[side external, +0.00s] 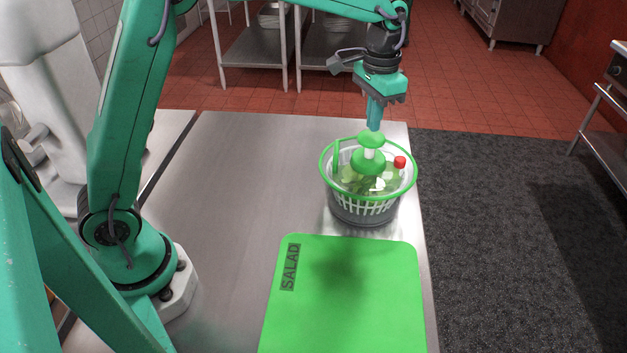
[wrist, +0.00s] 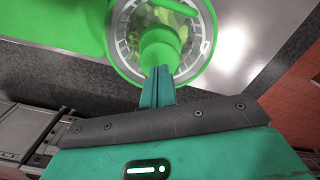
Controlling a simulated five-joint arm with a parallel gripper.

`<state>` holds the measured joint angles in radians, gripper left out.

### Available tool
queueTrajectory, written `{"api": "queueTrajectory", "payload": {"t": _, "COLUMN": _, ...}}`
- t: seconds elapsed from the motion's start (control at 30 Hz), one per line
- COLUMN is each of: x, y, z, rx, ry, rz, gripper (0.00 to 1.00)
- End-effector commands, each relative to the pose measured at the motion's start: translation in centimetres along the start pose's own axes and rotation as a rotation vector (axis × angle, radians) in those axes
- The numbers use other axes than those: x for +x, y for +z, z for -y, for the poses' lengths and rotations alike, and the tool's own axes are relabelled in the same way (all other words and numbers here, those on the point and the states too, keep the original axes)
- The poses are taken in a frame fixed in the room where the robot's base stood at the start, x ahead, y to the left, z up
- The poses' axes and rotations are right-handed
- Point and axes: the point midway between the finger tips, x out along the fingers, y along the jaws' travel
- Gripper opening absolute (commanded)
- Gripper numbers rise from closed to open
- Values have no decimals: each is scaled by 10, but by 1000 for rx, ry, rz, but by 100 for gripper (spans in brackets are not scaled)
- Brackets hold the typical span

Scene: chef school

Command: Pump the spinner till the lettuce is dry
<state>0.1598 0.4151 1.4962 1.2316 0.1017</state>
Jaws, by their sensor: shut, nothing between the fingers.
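The salad spinner (side external: 366,200) stands on the steel table near its right edge. It has a green rim, a white slotted basket and a clear outer bowl, with green leaves of lettuce (side external: 352,182) inside. A green pump knob (side external: 371,139) sits on a pale shaft at its centre, standing up above the rim. A small red button (side external: 400,162) is at the right of the rim. My gripper (side external: 374,128) is shut and empty, pointing down just over the knob. Whether the fingertips touch the knob I cannot tell. In the wrist view, the fingers (wrist: 157,72) overlap the knob (wrist: 160,50).
A green cutting board (side external: 345,300) marked SALAD lies in front of the spinner. The steel table (side external: 235,190) is bare to the left. A dark floor mat (side external: 510,230) lies beyond the table's right edge. Steel shelves (side external: 255,55) stand behind.

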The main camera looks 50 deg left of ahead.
Motion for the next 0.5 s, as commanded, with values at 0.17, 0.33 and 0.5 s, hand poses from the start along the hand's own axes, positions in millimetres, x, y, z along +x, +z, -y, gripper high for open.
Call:
{"api": "queueTrajectory", "payload": {"t": 0.17, "x": 0, "y": 0, "z": 0, "rx": 0, "ry": 0, "rz": -1, "gripper": 0}}
{"api": "queueTrajectory", "payload": {"t": 0.33, "x": -4, "y": 0, "z": 0, "rx": 0, "ry": 0, "rz": -2, "gripper": 0}}
{"api": "queueTrajectory", "payload": {"t": 0.5, "x": -16, "y": -1, "z": 0, "rx": 0, "ry": 0, "rz": -3, "gripper": 0}}
